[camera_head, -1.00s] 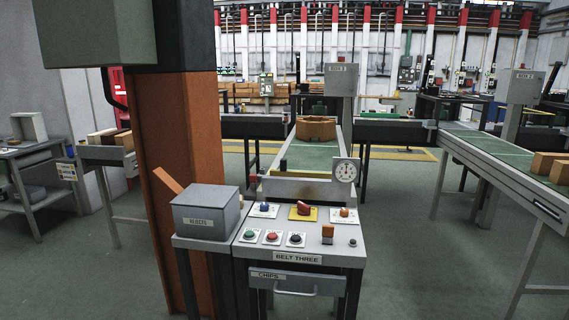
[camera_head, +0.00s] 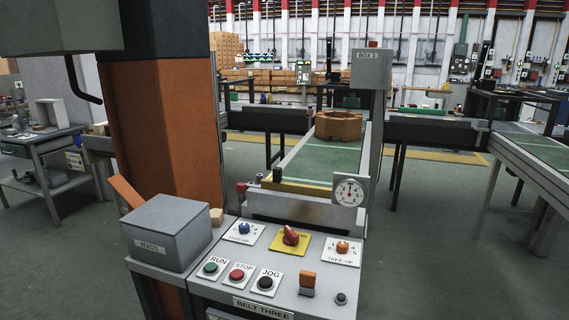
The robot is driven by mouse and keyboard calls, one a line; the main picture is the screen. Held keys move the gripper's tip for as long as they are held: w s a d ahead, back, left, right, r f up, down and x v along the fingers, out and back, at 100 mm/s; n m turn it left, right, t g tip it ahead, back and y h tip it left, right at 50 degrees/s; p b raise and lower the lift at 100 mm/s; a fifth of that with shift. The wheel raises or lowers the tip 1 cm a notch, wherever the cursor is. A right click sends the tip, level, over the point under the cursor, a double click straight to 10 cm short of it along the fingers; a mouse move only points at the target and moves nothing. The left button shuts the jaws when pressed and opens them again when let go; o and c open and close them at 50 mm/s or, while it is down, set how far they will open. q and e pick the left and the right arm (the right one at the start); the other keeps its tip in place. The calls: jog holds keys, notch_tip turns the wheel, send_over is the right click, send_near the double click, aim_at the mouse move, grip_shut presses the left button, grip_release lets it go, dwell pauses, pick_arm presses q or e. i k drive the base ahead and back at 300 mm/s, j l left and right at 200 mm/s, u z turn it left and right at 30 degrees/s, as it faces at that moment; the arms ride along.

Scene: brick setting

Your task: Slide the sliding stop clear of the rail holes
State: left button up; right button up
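Neither of my grippers shows in the head view. Belt three's green conveyor (camera_head: 318,160) runs away from me behind its control desk. A yellow bar (camera_head: 300,187) crosses its near end, with a small dark block (camera_head: 277,174) standing at its left part. This block may be the sliding stop, but I cannot tell for sure. No rail holes can be made out at this distance. A grey front beam (camera_head: 290,208) lies nearer to me, with a round dial (camera_head: 349,192) at its right end.
The control desk (camera_head: 275,265) stands in front, with buttons and knobs. A grey lidded box (camera_head: 165,232) and an orange column (camera_head: 165,135) block the left. Floor is free at right.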

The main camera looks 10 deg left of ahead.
aim_at(276, 184)
jog(key=i+l+u, duration=0.1)
jog(key=i+l, duration=0.25)
jog(key=i+l+u, duration=0.1)
jog(key=i+l, duration=0.2)
jog(key=i+l+u, duration=0.1)
jog(key=i+l, duration=0.2)
jog(key=l, duration=0.2)
jog(key=i+l+u, duration=0.1)
jog(key=i+l, duration=0.15)
jog(key=l, duration=0.2)
